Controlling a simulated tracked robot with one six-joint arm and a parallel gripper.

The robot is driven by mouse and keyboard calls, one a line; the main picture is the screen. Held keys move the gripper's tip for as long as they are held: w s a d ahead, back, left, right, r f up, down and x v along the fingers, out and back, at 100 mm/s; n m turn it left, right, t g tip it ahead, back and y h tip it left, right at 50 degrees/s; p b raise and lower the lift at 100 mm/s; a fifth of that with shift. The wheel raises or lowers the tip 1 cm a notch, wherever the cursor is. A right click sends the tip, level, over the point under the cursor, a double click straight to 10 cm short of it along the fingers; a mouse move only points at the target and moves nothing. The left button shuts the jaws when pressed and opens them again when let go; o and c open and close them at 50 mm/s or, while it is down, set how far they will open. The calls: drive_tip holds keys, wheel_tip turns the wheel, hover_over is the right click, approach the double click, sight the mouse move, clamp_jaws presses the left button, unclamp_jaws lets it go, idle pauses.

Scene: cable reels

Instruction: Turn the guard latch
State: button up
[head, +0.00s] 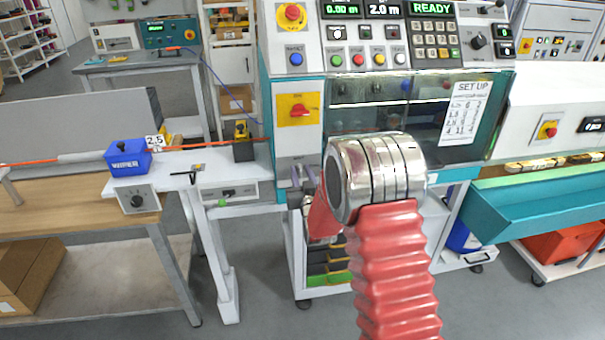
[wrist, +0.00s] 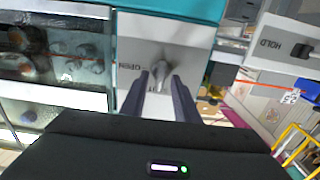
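The guard latch (wrist: 160,70) is a small grey metal handle on a pale panel (wrist: 190,35), with lettering beside it that looks like OPEN, in the wrist view. My gripper (wrist: 159,78) has its two dark fingers apart, one either side of the latch handle in the picture. I cannot tell whether they touch it. In the head view my gripper (head: 303,178) is at the lower part of the machine's white left panel (head: 298,140), below the red switch. The latch cannot be made out there. The clear guard window (head: 375,120) is to the right of that panel.
A HOLD switch (wrist: 301,50) sits on a pale box at the right of the wrist view. A bench with a blue clamp block (head: 127,157) and orange cable (head: 40,162) stands left. A teal tray (head: 545,200) juts out right.

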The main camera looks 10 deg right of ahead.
drive_tip(key=shift+c, duration=0.4)
drive_tip(key=c, duration=0.6)
drive_tip(key=shift+d, duration=0.15)
clamp_jaws()
